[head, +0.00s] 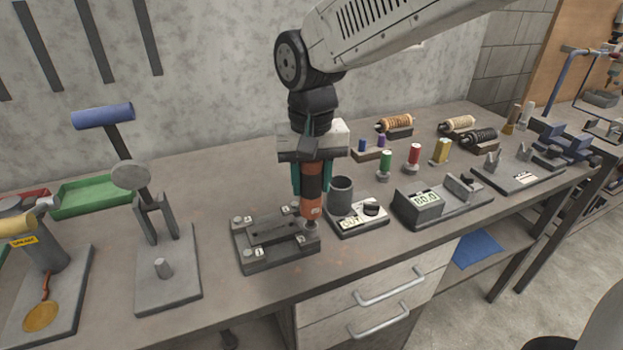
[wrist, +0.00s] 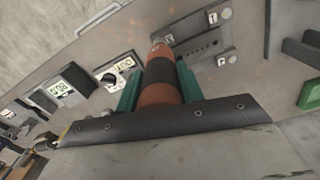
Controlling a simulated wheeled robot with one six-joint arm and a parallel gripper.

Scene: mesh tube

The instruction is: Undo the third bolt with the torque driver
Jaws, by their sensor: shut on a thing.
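My gripper (head: 312,180) is shut on the torque driver (head: 312,205), an orange and black cylinder held upright between teal fingers. In the wrist view the driver (wrist: 162,72) points away from the gripper (wrist: 160,88). The dark grey bolt block (head: 275,240) lies on the bench below, with numbered tags and bolts at its corners. I cannot tell whether the bit is seated. In the wrist view other corners of the block (wrist: 205,42) show beside the driver.
Just right of the block stands a base with a grey cup (head: 341,190) and a small display. Further right is a fixture with a digital readout (head: 427,199). A lever stand (head: 165,270) is at left, with a green tray (head: 92,196) behind. Coloured cylinders stand behind the readout.

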